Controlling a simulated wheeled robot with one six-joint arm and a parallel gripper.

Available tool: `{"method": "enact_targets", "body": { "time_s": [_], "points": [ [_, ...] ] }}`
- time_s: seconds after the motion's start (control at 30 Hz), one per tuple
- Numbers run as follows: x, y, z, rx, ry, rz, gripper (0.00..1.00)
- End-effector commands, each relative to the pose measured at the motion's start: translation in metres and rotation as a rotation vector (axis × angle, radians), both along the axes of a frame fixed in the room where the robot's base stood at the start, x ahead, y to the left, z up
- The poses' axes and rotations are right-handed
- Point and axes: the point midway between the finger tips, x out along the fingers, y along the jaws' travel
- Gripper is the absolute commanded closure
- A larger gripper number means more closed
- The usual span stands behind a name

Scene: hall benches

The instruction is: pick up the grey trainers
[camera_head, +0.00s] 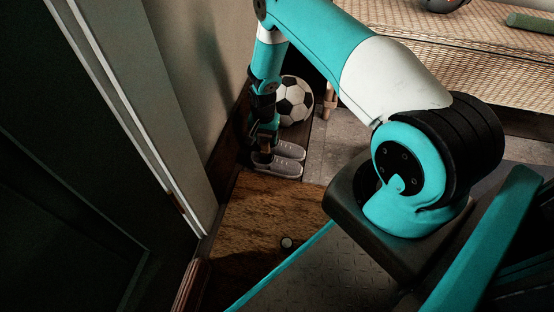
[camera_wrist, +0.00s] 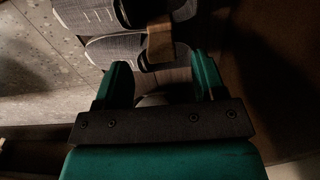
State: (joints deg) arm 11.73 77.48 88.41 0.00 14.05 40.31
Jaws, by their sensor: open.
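The grey trainers (camera_head: 284,160) stand side by side on the floor by the wall in the head view, below my forearm. They also show at the top of the wrist view (camera_wrist: 108,48), partly cut off by the frame edge. A brown strip (camera_wrist: 160,40) lies across their dark ends. My gripper (camera_wrist: 162,72) is open, its two teal fingers apart with the nearer trainer just beyond their tips. In the head view my gripper (camera_head: 264,146) is over the left end of the trainers and partly hides them. I cannot tell whether it touches them.
A black-and-white football (camera_head: 294,100) sits just behind the trainers. A wall and dark skirting run close along the left, with a dark door (camera_head: 70,200) nearer. A woven bench (camera_head: 470,50) stands at the back right. A brown mat (camera_head: 255,215) lies in front.

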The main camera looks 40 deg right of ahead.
Motion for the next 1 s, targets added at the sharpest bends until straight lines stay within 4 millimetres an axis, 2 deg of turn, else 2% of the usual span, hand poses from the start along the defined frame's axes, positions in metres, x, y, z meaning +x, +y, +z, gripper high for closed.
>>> {"method": "enact_targets", "body": {
  "time_s": [0.03,0.27,0.53,0.57,0.8,0.83,1.0],
  "points": [
    [0.000,0.000,-0.011,0.000,0.001,0.000,0.36],
    [0.003,-0.002,-0.044,0.000,0.001,0.000,0.36],
    [0.003,-0.002,-0.045,0.000,0.000,0.000,0.36],
    [0.003,-0.002,-0.045,0.001,0.001,0.000,0.41],
    [0.003,-0.001,-0.045,0.000,0.001,0.000,0.96],
    [0.003,-0.002,-0.045,0.000,0.001,0.000,1.00],
    [0.003,-0.002,-0.044,-0.001,0.001,0.000,1.00]
  ]
}}
